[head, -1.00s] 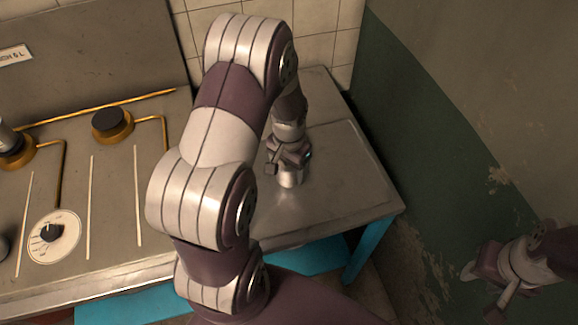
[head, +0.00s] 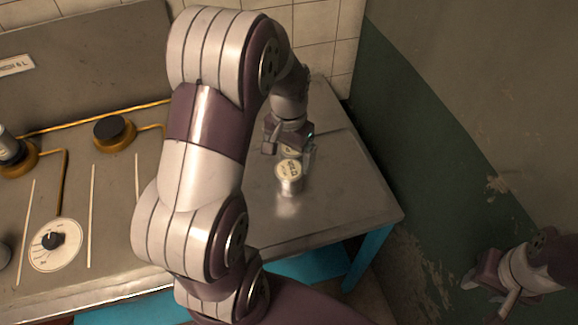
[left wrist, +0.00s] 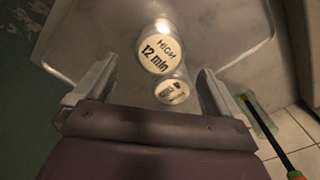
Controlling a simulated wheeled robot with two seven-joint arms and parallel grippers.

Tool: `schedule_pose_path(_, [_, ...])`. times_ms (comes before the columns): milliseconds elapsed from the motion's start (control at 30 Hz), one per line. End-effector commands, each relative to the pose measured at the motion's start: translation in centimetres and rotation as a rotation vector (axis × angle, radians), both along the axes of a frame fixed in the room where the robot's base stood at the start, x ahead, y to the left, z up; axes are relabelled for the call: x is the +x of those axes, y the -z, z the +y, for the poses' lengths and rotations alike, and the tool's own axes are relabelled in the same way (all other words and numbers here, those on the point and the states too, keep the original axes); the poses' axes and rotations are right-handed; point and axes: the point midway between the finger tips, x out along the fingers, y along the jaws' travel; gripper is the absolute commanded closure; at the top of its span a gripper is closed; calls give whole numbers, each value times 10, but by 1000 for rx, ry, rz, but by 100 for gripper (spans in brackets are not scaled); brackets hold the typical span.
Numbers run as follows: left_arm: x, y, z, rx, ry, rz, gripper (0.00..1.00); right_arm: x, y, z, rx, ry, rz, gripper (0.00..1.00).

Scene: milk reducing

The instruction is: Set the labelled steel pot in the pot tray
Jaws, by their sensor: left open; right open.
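The labelled steel pot (head: 289,184) stands upright on the steel side table, with a pale round label on top. In the left wrist view its label (left wrist: 157,52) reads "HIGH 12 min". A second, smaller pale disc (left wrist: 172,92) shows close to it, between my left fingers in that view. I cannot tell what that disc belongs to. My left gripper (head: 291,149) is open just behind the pot, apart from it. My right gripper (head: 487,291) is open and empty at the lower right, away from the table. I cannot make out a separate pot tray.
The steel side table (head: 335,190) has bare room around the pot. The stove (head: 110,215) with burners and a dial (head: 55,240) is on the left. A tiled wall is behind, and a green wall (head: 420,130) is on the right. My left arm hides part of the stove and table.

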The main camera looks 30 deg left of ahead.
Motion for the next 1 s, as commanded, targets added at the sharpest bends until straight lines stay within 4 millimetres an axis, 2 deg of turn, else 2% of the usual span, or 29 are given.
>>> schedule_pose_path(33, [0, -9, 0, 1, 0, -2, 2, 0, -1, 0, 0, 0, 0, 57])
schedule_pose_path(167, [-2, -22, -4, 1, 0, -2, 2, 0, -1, 0, 0, 0, 0, 57])
schedule_pose_path(267, [-18, -25, -31, 4, 0, -26, 2, 0, -1, 0, 0, 0, 0, 57])
schedule_pose_path(400, [-54, -24, -72, 2, -14, -83, 2, 0, -1, 0, 0, 0, 0, 57])
schedule_pose_path(500, [-74, -22, -87, -4, -24, -110, 2, 0, -1, 0, 0, 0, 0, 57])
schedule_pose_path(600, [-82, -20, -91, -7, -31, -119, 2, 0, -1, 0, 0, 0, 0, 57])
schedule_pose_path(800, [-82, -21, -91, -7, -32, -118, 2, 0, -2, 0, 0, 0, 0, 57])
schedule_pose_path(867, [-82, -32, -91, -6, -32, -118, 2, 0, -13, 0, 0, 0, 0, 57])
schedule_pose_path(933, [-82, -54, -91, -6, -32, -118, 2, 0, -35, 0, 0, 0, 0, 57])
schedule_pose_path(1000, [-82, -54, -91, -6, -32, -118, 2, 0, -35, 0, 0, 0, 0, 57])
